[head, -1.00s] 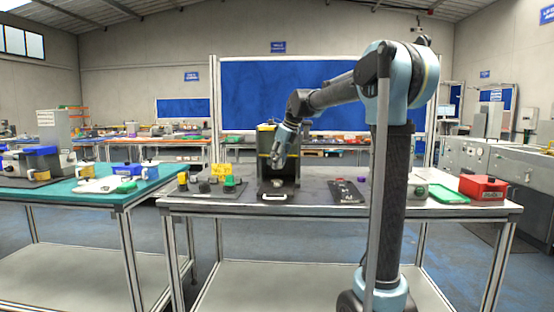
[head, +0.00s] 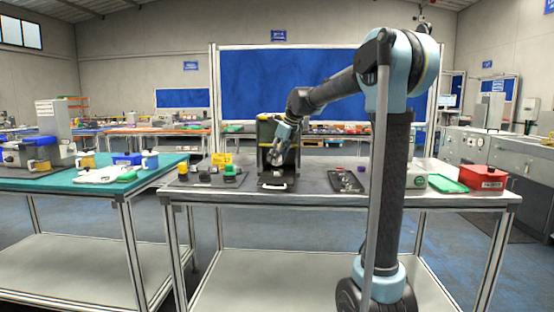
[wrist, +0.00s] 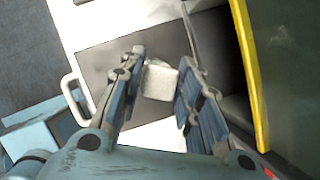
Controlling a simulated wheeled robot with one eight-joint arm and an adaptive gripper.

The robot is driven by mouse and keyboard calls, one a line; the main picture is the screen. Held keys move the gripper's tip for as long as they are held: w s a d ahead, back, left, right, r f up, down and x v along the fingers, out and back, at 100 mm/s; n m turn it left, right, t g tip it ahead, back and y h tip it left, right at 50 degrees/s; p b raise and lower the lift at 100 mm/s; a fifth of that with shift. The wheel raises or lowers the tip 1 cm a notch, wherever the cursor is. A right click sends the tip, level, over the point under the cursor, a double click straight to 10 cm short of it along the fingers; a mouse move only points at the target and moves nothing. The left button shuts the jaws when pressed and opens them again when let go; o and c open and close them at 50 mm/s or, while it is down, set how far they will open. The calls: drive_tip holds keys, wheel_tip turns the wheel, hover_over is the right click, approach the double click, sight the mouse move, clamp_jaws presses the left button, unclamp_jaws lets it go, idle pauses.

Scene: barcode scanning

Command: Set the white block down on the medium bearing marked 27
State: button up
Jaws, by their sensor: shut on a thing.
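The white block (wrist: 160,82) shows between the fingers of my gripper (wrist: 158,95) in the wrist view. The gripper is shut on it. In the head view my gripper (head: 274,162) is low over the front of the dark open scanning station (head: 266,129), above a dark tray with a light handle (head: 274,187). The block is too small to make out surely there. I cannot make out a bearing marked 27. Small parts lie on the dark tray (head: 345,181) to the right, too small to read.
A yellow sign (head: 221,159) and small parts stand left of the station. The station's yellow edge (wrist: 250,70) is close beside the gripper in the wrist view. A red box (head: 483,179) and green tray (head: 447,184) are at the right of the table.

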drive_tip(key=shift+f, duration=1.05)
idle(1.5)
drive_tip(key=o, duration=1.6)
drive_tip(key=shift+c, duration=0.2)
drive_tip(key=shift+r, duration=0.1)
drive_tip(key=shift+r, duration=3.65)
drive_tip(key=shift+s+d, duration=0.1)
drive_tip(key=shift+s, duration=0.05)
drive_tip(key=s+d+f+n+h, duration=0.1)
drive_tip(key=s+d+f+n, duration=0.2)
drive_tip(key=s+d, duration=0.25)
drive_tip(key=s+d+f+n, duration=0.2)
drive_tip(key=s+d+n, duration=0.2)
drive_tip(key=s, duration=0.2)
drive_tip(key=s+d+f+n+h, duration=0.1)
drive_tip(key=s+d+f+n, duration=0.3)
drive_tip(key=s+f+n, duration=0.2)
drive_tip(key=s+d+f+n+h, duration=0.1)
drive_tip(key=s+d+f+n, duration=0.4)
drive_tip(key=s+f, duration=0.6)
drive_tip(key=s+d+f+n+h, duration=0.1)
drive_tip(key=s+d+f+n, duration=0.4)
drive_tip(key=s+f, duration=0.4)
drive_tip(key=s+n, duration=0.1)
drive_tip(key=s, duration=0.2)
drive_tip(key=shift+f+n, duration=0.15)
drive_tip(key=shift+n, duration=0.15)
